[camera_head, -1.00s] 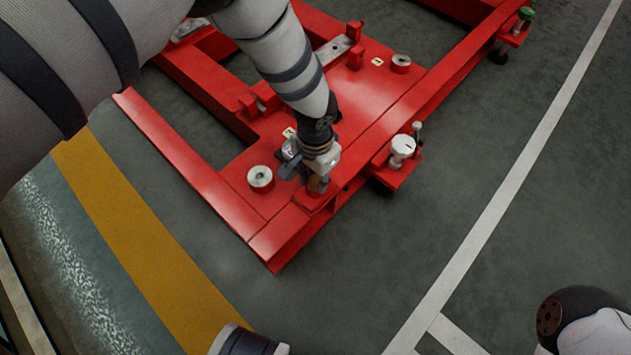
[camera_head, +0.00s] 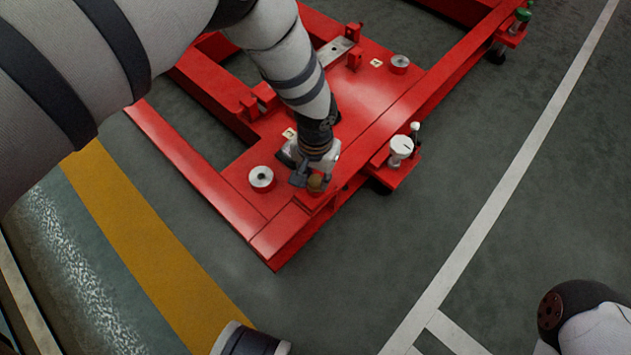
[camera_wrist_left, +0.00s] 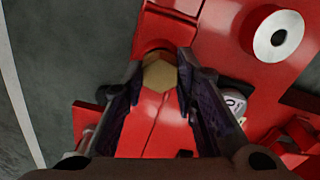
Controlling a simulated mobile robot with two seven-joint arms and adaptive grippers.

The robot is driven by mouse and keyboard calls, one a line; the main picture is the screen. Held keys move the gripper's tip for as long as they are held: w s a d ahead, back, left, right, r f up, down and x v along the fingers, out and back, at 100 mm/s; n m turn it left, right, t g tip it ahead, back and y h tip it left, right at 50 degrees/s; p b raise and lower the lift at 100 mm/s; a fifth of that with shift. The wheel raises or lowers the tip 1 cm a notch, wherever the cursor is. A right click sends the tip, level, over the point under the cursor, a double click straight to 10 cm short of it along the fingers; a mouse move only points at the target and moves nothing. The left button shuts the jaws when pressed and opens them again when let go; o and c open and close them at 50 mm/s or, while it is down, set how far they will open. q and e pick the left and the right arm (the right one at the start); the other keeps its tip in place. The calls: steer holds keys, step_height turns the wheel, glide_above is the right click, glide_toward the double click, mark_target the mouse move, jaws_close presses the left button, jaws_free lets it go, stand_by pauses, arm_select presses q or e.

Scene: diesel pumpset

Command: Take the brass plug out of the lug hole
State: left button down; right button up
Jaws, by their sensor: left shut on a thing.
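The brass plug (camera_head: 316,183) is a small hex-headed piece at the near corner of the red frame. In the left wrist view its hex head (camera_wrist_left: 158,72) sits between my fingertips, over the red metal of the frame. My left gripper (camera_head: 312,180) comes down from above and is shut on the plug. The lug hole is hidden under the plug and the fingers, so I cannot tell how deep the plug sits in it. My right gripper is not in view.
The red frame (camera_head: 218,192) lies low over the grey floor. A white-topped round pad (camera_head: 261,177) stands just left of the gripper; it also shows in the left wrist view (camera_wrist_left: 278,36). A white round knob (camera_head: 401,147) stands on a side bracket to the right. Open floor lies in front.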

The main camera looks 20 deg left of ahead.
mark_target(316, 180)
arm_select(q)
steer(key=shift+r, duration=0.45)
steer(key=shift+r+p, duration=0.45)
steer(key=shift+p, duration=0.05)
steer(key=shift+r+p, duration=1.45)
steer(key=shift+r, duration=0.95)
